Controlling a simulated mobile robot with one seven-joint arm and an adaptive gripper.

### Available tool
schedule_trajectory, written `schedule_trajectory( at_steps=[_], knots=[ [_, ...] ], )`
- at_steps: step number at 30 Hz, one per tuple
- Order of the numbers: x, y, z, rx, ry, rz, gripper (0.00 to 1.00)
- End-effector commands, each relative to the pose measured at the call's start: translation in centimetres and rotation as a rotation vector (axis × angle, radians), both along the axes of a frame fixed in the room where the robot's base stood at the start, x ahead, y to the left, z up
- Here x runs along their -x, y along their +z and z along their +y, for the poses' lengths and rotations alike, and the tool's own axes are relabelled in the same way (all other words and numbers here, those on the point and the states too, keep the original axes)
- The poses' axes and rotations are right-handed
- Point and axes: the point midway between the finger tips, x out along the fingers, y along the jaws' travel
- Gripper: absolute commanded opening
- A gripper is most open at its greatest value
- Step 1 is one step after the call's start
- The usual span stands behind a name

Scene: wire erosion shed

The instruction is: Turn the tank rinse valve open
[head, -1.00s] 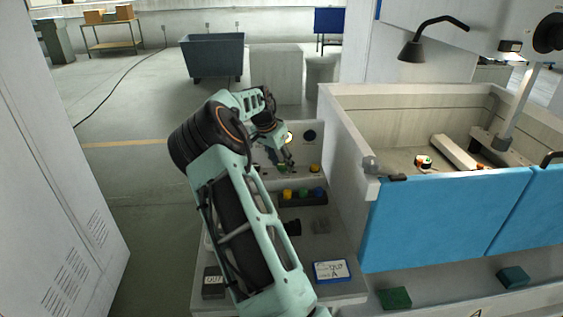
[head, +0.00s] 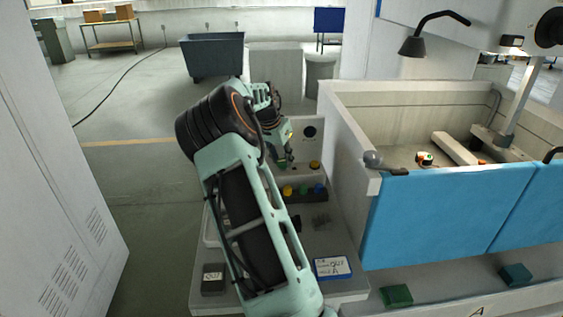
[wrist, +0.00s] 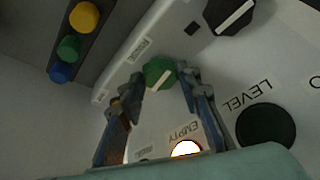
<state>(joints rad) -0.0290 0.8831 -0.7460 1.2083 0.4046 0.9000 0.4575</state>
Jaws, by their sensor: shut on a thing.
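A green knob (wrist: 158,72) with a pale bar across it stands on the white control panel (wrist: 155,118). In the head view my gripper (head: 284,160) is at the panel behind the bench and hides most of the knob. A black knob (wrist: 230,14) with a pale bar sits on the same panel.
A lit lamp (wrist: 186,149) marked EMPTY and a dark round gauge (wrist: 266,125) marked LEVEL are close by. A rack (head: 290,199) with yellow, green and blue pieces lies in front of the panel. The tank wall (head: 345,135) rises to the right.

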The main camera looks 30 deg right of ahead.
Motion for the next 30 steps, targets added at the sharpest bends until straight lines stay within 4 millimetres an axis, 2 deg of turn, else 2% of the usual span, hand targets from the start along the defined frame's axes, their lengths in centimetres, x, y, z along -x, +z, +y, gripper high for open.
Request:
schedule_trajectory(
  at_steps=[30],
  knots=[
    [0.52,0.1,-0.94,-0.001,0.948,-0.004,0.07]
  ],
)
